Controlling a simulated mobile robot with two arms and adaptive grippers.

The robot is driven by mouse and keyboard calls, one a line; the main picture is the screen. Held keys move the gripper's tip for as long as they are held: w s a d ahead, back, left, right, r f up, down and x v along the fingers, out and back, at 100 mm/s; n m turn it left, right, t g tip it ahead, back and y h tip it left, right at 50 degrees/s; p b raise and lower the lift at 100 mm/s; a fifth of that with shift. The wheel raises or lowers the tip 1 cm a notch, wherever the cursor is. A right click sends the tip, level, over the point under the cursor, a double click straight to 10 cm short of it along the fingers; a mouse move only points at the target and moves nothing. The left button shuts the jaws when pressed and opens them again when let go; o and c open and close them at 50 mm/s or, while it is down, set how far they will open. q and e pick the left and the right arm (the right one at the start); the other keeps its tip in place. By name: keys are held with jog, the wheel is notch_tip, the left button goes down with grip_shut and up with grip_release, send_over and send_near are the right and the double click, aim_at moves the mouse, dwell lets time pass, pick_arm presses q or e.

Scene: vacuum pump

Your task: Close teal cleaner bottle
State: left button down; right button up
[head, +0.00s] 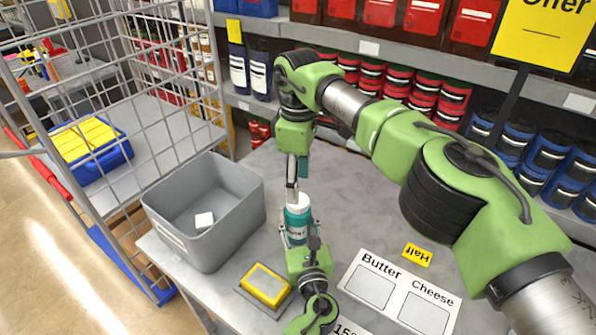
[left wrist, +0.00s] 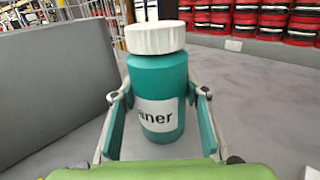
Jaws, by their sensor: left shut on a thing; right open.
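The teal cleaner bottle (head: 296,228) stands upright on the grey table, with a white label. A white cap (head: 300,203) sits on its top; in the left wrist view the cap (left wrist: 155,39) looks level on the bottle (left wrist: 158,82). My left gripper (head: 297,232) is shut on the bottle's body, one finger on each side in the left wrist view (left wrist: 160,98). My right gripper (head: 297,183) points down over the cap, its fingers apart. Whether its fingertips touch the cap I cannot tell.
A grey bin (head: 172,225) with a small white block (head: 204,220) stands left of the bottle. A yellow sponge-like block (head: 265,284) and a Butter/Cheese board (head: 387,318) lie nearer. Shelves of jars line the back; a wire cart (head: 165,165) stands left.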

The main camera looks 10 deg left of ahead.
jog(key=n, duration=0.5)
jog(key=shift+r, duration=0.2)
jog(key=n, duration=0.5)
jog(key=shift+r, duration=0.15)
jog(key=n, duration=0.5)
jog(key=shift+r, duration=0.2)
jog(key=n, duration=0.5)
jog(key=shift+r, duration=0.15)
jog(key=n, duration=0.5)
jog(key=shift+r, duration=0.15)
jog(key=n, duration=0.5)
jog(key=shift+r, duration=0.15)
jog(key=n, duration=0.5)
jog(key=shift+r, duration=0.15)
jog(key=n, duration=0.6)
jog(key=shift+r, duration=0.2)
